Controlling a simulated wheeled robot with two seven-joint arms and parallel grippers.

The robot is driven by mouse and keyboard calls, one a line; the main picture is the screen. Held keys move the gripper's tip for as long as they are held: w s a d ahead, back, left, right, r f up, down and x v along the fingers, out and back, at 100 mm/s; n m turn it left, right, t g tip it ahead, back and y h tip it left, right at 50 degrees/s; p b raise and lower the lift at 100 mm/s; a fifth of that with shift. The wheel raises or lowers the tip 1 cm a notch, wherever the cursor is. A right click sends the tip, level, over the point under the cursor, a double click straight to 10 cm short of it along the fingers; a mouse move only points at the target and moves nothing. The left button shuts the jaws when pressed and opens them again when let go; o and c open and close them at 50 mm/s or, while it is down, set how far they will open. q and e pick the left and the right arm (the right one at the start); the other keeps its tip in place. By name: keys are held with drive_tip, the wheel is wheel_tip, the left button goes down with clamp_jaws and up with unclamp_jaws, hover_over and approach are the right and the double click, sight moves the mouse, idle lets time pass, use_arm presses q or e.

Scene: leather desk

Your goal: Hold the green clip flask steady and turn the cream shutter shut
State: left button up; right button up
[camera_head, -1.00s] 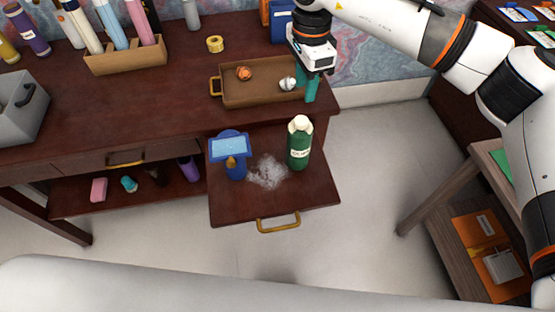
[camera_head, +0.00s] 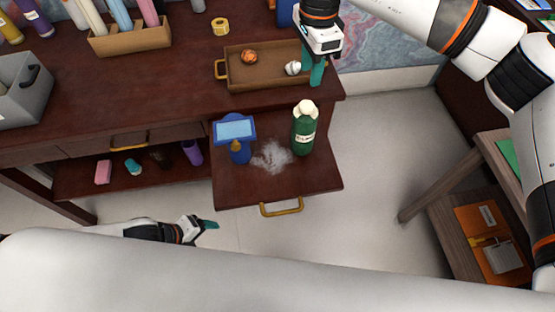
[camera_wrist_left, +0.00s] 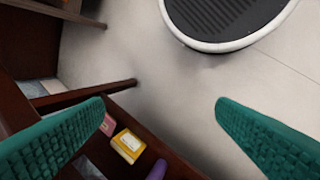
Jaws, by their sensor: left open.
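The green flask (camera_head: 303,132) stands upright on the pulled-out drawer board at its right side. Its cream shutter (camera_head: 306,108) is on top; whether it is open or shut is too small to tell. My right gripper (camera_head: 316,74) points down at the right end of the wooden tray, behind and above the flask, not touching it. Whether its teal fingers are apart is unclear. My left gripper (camera_head: 208,225) is low in front of the desk, left of the drawer handle and well away from the flask. In the left wrist view its fingers (camera_wrist_left: 160,130) are wide open and empty.
The drawer board (camera_head: 240,192) also holds a blue device (camera_head: 235,133) and a whitish patch (camera_head: 272,156) beside the flask. The wooden tray (camera_head: 250,84) holds two small balls. A brass handle (camera_head: 281,208) sticks out in front.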

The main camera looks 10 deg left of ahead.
use_arm(q)
drive_tip(key=d+r+n+h, duration=0.1)
drive_tip(key=d+r+h, duration=0.2)
drive_tip(key=d, duration=0.5)
drive_tip(key=n+t+h, duration=0.2)
drive_tip(key=n+t, duration=1)
drive_tip(key=n, duration=0.8)
approach(304, 129)
drive_tip(key=f, duration=0.2)
drive_tip(key=w+f, duration=0.1)
drive_tip(key=f, duration=0.2)
drive_tip(key=shift+w+a, duration=0.1)
drive_tip(key=shift+w, duration=0.15)
drive_tip(key=shift+w+r+t, duration=0.1)
drive_tip(key=shift+w+t, duration=0.2)
drive_tip(key=x, duration=1.1)
drive_tip(key=shift+w, duration=0.15)
